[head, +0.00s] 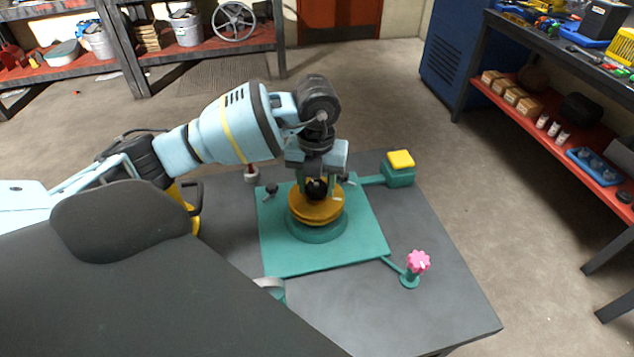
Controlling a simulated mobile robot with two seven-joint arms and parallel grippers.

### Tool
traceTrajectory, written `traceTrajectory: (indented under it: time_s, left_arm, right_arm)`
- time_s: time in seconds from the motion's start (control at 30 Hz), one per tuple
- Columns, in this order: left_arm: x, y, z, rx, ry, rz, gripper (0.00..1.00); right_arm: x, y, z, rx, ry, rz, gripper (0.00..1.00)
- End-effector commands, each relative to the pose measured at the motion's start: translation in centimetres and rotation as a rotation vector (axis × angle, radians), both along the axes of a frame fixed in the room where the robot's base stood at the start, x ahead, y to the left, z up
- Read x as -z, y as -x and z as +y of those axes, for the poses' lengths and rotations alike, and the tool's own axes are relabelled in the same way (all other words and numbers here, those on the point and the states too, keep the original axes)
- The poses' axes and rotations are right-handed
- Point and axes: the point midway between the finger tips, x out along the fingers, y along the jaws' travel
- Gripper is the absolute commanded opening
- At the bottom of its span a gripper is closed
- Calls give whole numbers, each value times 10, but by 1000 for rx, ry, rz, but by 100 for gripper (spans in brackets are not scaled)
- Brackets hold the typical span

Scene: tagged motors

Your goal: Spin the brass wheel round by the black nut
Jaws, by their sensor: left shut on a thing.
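The brass wheel (312,208) lies flat on a round green base in the middle of a green plate (345,252) on the dark table. The black nut (317,188) sits at the wheel's centre, directly under my left gripper. My left gripper (316,180) points straight down from above and is shut on the black nut. The gripper's fingers partly hide the nut and the wheel's far side. My right gripper is not in view.
A green box with a yellow top (400,160) joins the plate at the far right. A pink knob (418,262) stands on a green post at the near right. The dark table top (440,305) is bare at the right. A shelf stands beyond.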

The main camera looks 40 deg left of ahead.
Motion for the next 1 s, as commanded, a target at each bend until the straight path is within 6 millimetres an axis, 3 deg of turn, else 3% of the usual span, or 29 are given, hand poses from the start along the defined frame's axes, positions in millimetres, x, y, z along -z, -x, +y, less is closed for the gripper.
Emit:
traceTrajectory:
  time_s: [0.7, 1.0]
  left_arm:
    - [2, 0, 0, 826, 1, 2, 26]
    - [1, 0, 0, 894, 1, 2, 26]
  right_arm:
    - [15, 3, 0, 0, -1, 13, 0]
    - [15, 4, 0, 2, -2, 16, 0]
